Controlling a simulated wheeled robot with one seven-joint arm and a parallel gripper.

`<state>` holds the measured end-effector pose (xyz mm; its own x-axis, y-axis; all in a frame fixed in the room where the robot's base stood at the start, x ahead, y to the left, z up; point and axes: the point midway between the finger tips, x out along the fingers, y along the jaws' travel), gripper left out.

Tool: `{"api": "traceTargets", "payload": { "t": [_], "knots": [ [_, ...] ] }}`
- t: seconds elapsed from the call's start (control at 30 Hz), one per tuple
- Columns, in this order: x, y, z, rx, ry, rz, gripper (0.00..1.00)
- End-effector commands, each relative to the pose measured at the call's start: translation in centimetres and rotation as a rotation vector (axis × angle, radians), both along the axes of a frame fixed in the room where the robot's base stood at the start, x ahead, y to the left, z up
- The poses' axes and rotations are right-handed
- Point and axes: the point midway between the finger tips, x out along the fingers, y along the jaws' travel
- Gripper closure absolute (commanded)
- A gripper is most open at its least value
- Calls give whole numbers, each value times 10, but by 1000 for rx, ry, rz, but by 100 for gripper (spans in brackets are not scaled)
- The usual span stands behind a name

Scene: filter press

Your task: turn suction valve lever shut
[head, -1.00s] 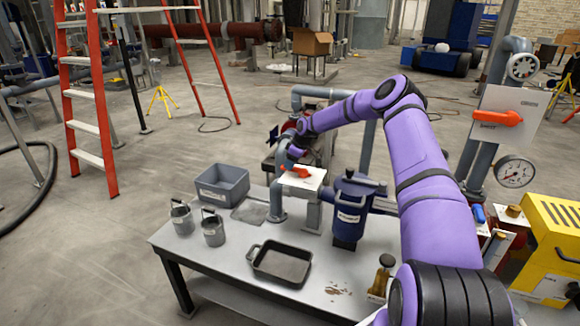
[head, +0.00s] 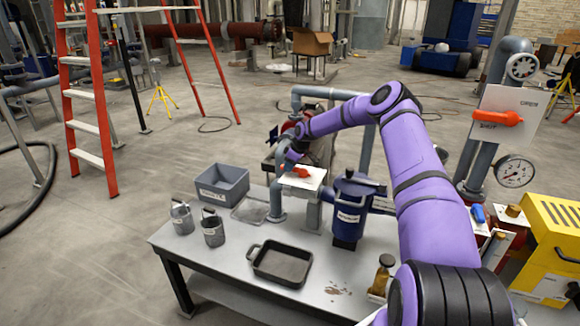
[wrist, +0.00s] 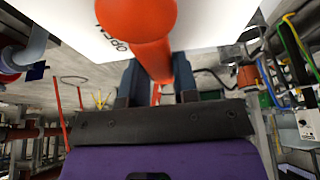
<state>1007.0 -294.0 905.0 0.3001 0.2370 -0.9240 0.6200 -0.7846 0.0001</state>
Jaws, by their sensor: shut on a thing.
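An orange lever (head: 298,171) sits on a white label plate (head: 314,182) on pipework at the back of the bench. My gripper (head: 288,160) reaches it from behind and partly hides it. In the wrist view, the orange lever (wrist: 158,48) passes between the two dark fingers of my gripper (wrist: 160,82), which is shut on it. The white plate (wrist: 225,25) carries lettering that looks like OPEN, upside down. The lever's exact angle against the markings is hard to tell.
A blue filter vessel (head: 350,210) stands right of the plate. A grey bin (head: 221,184), two metal cups and a black tray (head: 281,264) are on the bench. Another orange lever (head: 498,118) is on a panel marked OPEN and SHUT at right, above a gauge (head: 515,172).

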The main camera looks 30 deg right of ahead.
Motion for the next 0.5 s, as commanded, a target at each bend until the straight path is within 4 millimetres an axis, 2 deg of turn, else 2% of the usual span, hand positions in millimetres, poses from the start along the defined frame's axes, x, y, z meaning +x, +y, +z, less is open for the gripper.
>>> {"api": "traceTargets", "payload": {
  "t": [0.27, 0.5],
  "knots": [
    [-4, 4, 0, 0, 0, 93, 100],
    [-12, 11, 0, 2, 0, 281, 100]
  ]
}}
